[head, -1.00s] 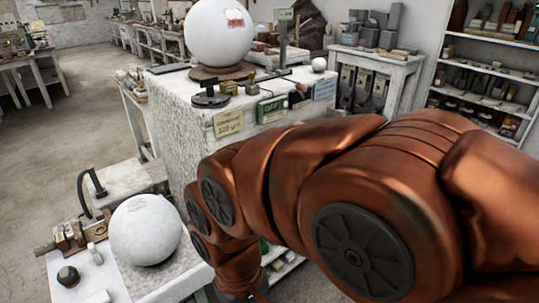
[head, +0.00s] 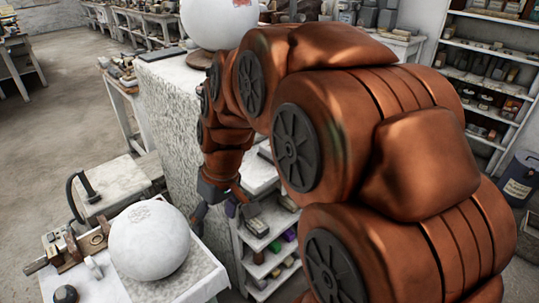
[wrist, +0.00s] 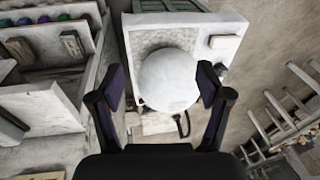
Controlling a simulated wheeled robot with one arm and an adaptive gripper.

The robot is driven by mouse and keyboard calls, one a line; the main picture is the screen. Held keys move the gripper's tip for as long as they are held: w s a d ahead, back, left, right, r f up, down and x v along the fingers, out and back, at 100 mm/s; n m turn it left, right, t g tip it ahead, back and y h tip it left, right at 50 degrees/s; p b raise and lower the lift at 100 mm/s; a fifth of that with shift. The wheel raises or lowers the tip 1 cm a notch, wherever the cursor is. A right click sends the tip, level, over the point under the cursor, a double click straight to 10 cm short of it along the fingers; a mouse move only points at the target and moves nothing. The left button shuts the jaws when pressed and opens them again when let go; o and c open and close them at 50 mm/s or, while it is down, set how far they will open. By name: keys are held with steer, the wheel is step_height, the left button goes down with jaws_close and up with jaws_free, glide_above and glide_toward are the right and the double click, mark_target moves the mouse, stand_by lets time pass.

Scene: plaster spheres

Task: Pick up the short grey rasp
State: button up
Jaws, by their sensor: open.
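I cannot make out a short grey rasp for certain in either view. My gripper (head: 219,205) hangs beside the tall stone block, above and to the right of the low table's white sphere in the head view. In the wrist view, my gripper (wrist: 162,88) is open with two dark fingers wide apart and nothing between the pads. The white plaster sphere (wrist: 170,80) shows beyond the fingers, apart from them. My arm hides part of the block's top in the head view.
The low table's sphere (head: 150,240) sits beside a wooden clamp-like tool (head: 72,251) and a dark knob (head: 66,294). The stone block (head: 170,110) bears a larger sphere (head: 218,22). A low shelf unit (head: 262,245) stands right of the block. Open floor (head: 50,130) lies left.

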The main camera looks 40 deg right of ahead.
steer(key=w+d+t, duration=0.1)
steer(key=w+d, duration=0.2)
steer(key=d, duration=0.4)
steer(key=w+d+t+b, duration=0.1)
steer(key=w+d, duration=0.3)
steer(key=d, duration=0.2)
steer(key=w+d+t, duration=0.1)
steer(key=w+d, duration=0.2)
steer(key=d, duration=0.4)
steer(key=shift+w+d+r+t+h, duration=0.25)
steer(key=shift+d+r+t+h, duration=0.05)
steer(key=shift+r+t+h, duration=0.1)
steer(key=t+h, duration=0.1)
glide_above(272, 153)
steer(key=s+d, duration=0.2)
steer(key=shift+w+a+m+b, duration=0.15)
steer(key=shift+m+b, duration=0.15)
steer(key=shift+b, duration=0.05)
steer(key=shift+w+d+f+t, duration=0.1)
steer(key=shift+d+t, duration=0.15)
steer(key=shift+t, duration=0.05)
steer(key=shift+w+f, duration=0.2)
steer(key=shift+f, duration=0.05)
steer(key=shift+s+p+x, duration=0.1)
steer(key=shift+p+x, duration=0.5)
steer(key=shift+x, duration=1.1)
steer(key=shift+s+p+x, duration=0.15)
steer(key=shift+p+x, duration=0.45)
steer(key=shift+x, duration=1.1)
steer(key=shift+f, duration=0.15)
